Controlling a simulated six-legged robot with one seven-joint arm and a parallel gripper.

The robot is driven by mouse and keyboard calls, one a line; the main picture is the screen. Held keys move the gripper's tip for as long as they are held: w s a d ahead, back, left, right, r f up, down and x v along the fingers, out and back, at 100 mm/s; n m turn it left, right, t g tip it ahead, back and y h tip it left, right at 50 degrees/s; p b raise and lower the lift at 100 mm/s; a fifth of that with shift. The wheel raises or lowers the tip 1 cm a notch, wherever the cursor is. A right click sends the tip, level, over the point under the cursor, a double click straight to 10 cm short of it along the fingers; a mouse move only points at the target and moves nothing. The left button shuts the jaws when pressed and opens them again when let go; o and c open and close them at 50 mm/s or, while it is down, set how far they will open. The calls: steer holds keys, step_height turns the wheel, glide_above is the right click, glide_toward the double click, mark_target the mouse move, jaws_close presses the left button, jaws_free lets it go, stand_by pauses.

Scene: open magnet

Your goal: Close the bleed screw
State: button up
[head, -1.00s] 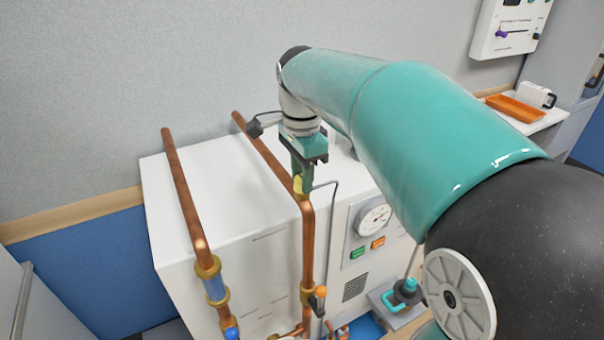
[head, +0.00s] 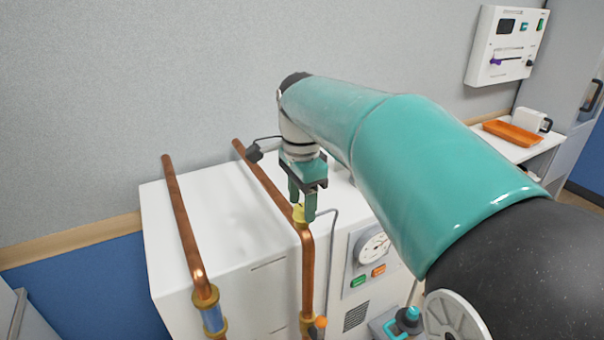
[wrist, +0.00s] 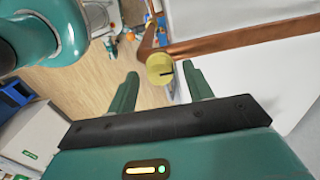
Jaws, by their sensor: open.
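The bleed screw (head: 300,214) is a small yellow-brass fitting at the bend of the right copper pipe (head: 307,262). In the wrist view its round slotted head (wrist: 160,69) faces the camera, a little beyond the fingertips and nearer the right finger. My gripper (head: 301,206) points down over the pipe bend, with its two green fingers apart. In the wrist view my gripper (wrist: 160,78) is open and empty, and the screw head shows in the gap between the fingers. I cannot tell whether a finger touches it.
A white cabinet (head: 205,205) stands under the pipes, with a gauge (head: 373,246) on its front. A second copper pipe (head: 180,230) runs at left. A thin grey tube (head: 333,250) passes close to the right of the screw. A shelf with an orange tray (head: 512,132) is at right.

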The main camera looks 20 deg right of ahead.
mark_target(302, 207)
step_height(302, 207, up, 13)
stand_by(0.3)
